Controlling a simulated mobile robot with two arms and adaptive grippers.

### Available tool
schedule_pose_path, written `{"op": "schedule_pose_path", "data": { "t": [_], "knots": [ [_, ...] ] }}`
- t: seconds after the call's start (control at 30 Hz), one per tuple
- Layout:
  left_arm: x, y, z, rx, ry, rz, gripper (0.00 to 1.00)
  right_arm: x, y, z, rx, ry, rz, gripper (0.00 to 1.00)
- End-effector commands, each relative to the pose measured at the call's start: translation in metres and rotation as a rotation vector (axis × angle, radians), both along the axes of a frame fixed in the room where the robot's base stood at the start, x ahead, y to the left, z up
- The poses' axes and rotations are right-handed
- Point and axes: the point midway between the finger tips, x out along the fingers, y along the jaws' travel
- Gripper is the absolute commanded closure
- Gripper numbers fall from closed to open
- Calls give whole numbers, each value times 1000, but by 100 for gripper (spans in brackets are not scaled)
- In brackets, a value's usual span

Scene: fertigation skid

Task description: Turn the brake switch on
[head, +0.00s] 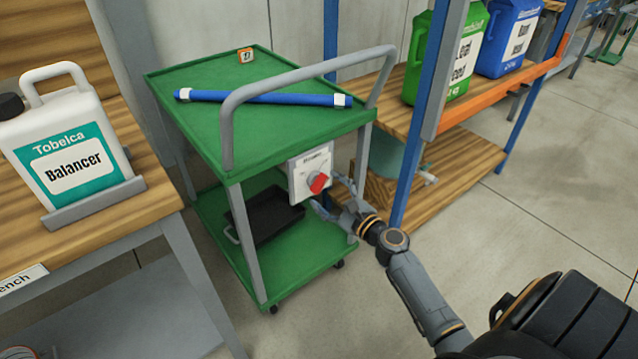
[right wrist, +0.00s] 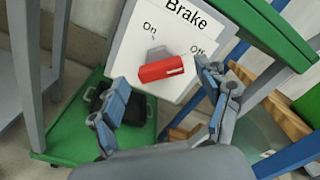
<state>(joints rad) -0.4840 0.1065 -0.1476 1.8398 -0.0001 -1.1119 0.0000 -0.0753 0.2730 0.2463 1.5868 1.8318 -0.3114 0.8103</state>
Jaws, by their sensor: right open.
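The brake switch is a white plate (head: 298,181) with a red knob (head: 318,182), fixed to the side of the green cart. In the right wrist view the plate (right wrist: 137,48) reads "Brake", with "On" at left and "Off" at right. The red knob (right wrist: 160,70) lies nearly level there, and its white mark is at the right end, on the "Off" side. My right gripper (head: 326,190) is open in front of the plate. In the right wrist view its fingers (right wrist: 161,80) are spread on either side of the knob, with gaps between. My left gripper is out of view.
The green cart (head: 190,88) carries a blue tube (head: 262,97) on top and a black tray (head: 272,213) below. A blue rack post (head: 414,130) stands close to my right arm. A workbench with a white canister (head: 62,130) is at left.

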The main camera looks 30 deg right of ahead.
Motion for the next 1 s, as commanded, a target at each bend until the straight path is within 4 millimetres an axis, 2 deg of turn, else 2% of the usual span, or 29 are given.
{"op": "schedule_pose_path", "data": {
  "t": [0.1, 0.23, 0.6, 0.87, 1.0],
  "knots": [
    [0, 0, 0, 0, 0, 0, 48, 19, 1, 0, -1, -1, -1, 24],
    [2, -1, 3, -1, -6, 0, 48, 30, 2, 0, -1, 0, 0, 24],
    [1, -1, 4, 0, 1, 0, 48, 35, 3, 0, -2, 1, -1, 24],
    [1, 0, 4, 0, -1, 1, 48, 35, 3, 0, -2, 1, -1, 77],
    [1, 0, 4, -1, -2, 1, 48, 35, 3, -1, -3, 0, -1, 79]
  ]
}}
